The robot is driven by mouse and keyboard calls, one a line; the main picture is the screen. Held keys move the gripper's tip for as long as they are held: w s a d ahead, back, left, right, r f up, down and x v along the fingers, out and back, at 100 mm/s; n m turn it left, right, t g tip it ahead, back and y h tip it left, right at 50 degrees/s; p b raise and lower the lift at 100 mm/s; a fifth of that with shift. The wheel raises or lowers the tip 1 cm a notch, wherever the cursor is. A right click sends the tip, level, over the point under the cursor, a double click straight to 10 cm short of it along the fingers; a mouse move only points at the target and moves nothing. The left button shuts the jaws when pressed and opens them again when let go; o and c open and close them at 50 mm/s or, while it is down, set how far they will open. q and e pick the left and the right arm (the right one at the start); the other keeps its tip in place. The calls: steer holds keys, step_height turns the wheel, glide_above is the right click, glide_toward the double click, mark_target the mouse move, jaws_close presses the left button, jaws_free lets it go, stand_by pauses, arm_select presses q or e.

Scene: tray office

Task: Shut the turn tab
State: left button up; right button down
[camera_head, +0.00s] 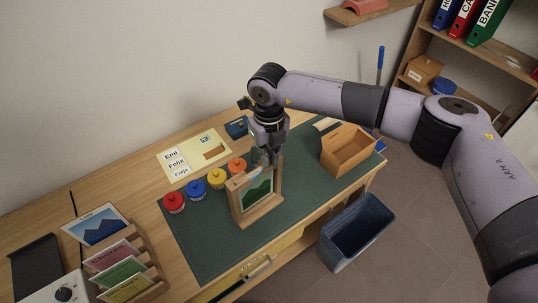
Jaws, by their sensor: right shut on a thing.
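My right gripper (265,160) comes down from above to the frame's top edge. It is shut on the turn tab there; the fingers hide the tab, so its angle cannot be told. My left gripper is not in view.
An open wooden box (349,148) is at the right, a dark bin (357,232) on the floor. The mat's front left is clear.

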stand_by(0.3)
steer(key=m+b, duration=0.2)
steer(key=b, duration=0.1)
steer(key=w+a+m+b, duration=0.1)
steer(key=shift+f+b, duration=0.25)
steer(key=shift+b, duration=0.15)
steer(key=shift+r+m, duration=0.15)
steer(key=shift+m, duration=0.35)
steer(key=shift+r, duration=0.1)
steer(key=c, duration=1.7)
jaws_free()
